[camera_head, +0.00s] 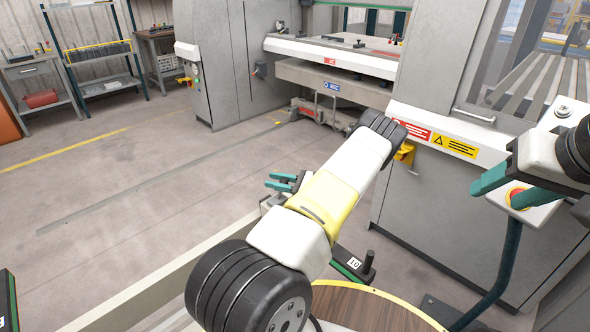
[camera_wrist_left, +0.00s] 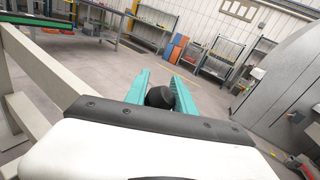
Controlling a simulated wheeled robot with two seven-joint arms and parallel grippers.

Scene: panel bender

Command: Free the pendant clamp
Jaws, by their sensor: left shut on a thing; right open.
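The pendant (camera_head: 536,216) is a white panel with a red button (camera_head: 517,196), at the right of the head view on a dark curved post (camera_head: 503,270). My right gripper (camera_head: 512,189) is open, its teal fingers overlapping the panel in the picture; I cannot tell whether they touch it. My left gripper (camera_head: 281,182) is in the middle of the head view, well left of the pendant. In the left wrist view its teal fingers (camera_wrist_left: 160,88) are shut on a black rounded knob (camera_wrist_left: 160,97). What the knob belongs to is hidden. I cannot make out the pendant's clamp.
A round wooden top (camera_head: 365,310) with a yellow rim is at the bottom. A black-and-green bar (camera_head: 350,265) marked 10 lies behind it. The grey machine (camera_head: 430,180) stands behind the pendant. Shelves (camera_head: 100,65) are at the back left. The floor (camera_head: 150,185) at left is clear.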

